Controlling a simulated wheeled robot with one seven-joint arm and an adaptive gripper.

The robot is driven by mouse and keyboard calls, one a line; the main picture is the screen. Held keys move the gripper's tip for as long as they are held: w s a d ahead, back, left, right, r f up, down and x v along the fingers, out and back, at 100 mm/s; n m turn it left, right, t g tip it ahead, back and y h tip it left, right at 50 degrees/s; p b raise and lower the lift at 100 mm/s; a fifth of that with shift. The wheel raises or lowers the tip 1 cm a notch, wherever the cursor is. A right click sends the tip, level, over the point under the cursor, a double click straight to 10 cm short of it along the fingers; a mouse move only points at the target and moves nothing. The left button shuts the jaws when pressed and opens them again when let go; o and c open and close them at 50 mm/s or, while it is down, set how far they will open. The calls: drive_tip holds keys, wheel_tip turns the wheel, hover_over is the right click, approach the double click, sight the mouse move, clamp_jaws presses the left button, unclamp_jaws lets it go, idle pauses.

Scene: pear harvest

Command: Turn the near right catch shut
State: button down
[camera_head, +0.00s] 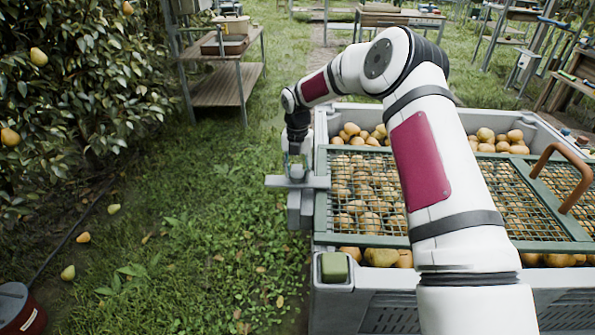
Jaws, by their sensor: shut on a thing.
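My gripper (295,164) points down at the left side of the pear crate (332,303), beyond the crate's near left corner. Its fingers are small in view and closed on the top of a light grey catch (275,182). The catch's flat bar lies crosswise in the picture, its right end by the lid's left edge. A grey block sits under the bar, against the crate's outer wall. The lid (321,205) is a green frame with wire mesh, lying over the pears. My arm hides the middle of the lid and part of the crate's near side.
A brown curved handle (561,172) rises from the lid at right. A green block (335,266) sits on the crate's near left corner. Pears show around the lid. Grass at left is open, with a few fallen pears, a leafy tree (75,90) and a shelf stand (222,86).

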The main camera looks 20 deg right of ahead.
sight(298, 173)
idle(0.4)
drive_tip(key=c, duration=0.9)
unclamp_jaws()
drive_tip(key=shift+c, duration=0.2)
drive_tip(key=shift+r, duration=0.1)
wheel_tip(298, 173, up, 12)
